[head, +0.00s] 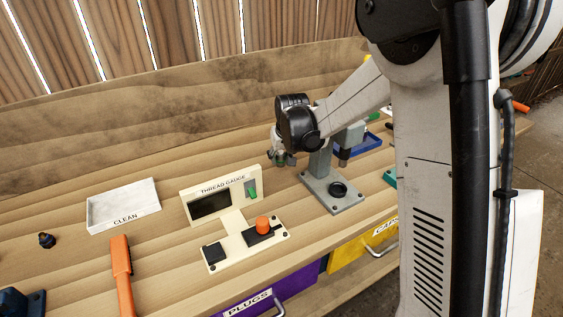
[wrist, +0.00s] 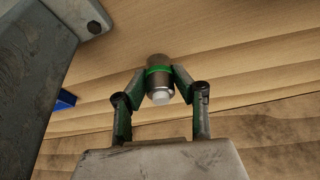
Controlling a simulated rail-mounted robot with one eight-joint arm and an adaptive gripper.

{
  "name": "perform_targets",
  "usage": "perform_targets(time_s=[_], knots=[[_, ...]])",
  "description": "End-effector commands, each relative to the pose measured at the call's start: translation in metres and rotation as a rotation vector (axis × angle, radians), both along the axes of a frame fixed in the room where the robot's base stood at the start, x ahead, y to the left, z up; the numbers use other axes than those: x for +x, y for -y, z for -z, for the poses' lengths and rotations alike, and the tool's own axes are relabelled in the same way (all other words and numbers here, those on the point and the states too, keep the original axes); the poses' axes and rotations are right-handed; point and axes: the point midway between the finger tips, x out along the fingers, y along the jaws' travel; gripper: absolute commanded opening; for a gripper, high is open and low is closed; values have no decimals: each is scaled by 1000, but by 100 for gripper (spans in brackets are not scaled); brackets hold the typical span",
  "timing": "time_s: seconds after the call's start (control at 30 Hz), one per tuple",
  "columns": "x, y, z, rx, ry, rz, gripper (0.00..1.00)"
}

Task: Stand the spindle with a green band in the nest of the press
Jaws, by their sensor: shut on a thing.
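My gripper (wrist: 160,82) is shut on the spindle with a green band (wrist: 159,61) in the wrist view. The spindle is a metal cylinder with a green ring and a pale end, held between the two fingertips. In the head view my gripper (head: 284,159) hangs over the bench, left of the grey press (head: 318,182); the spindle cannot be made out there. The nest (head: 338,188) is a dark ring on the press base, below the press head, and looks empty. A large grey body, probably the press, fills the left of the wrist view (wrist: 38,60).
A thread gauge (head: 222,200) with an orange knob (head: 262,225) stands left of the press. A white CLEAN tray (head: 124,205), an orange-handled tool (head: 122,270) and a small dark part (head: 46,240) lie farther left. A blue bin (head: 368,145) stands behind the press.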

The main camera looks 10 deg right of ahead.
Motion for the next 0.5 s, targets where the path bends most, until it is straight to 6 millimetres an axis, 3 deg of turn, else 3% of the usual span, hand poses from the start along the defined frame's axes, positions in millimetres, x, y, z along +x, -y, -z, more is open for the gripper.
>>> perform_targets(time_s=[0.17, 0.5], knots=[[1, 0, 21, 0, 0, 0, 0], [0, 0, 25, 0, 0, 0, 0]])
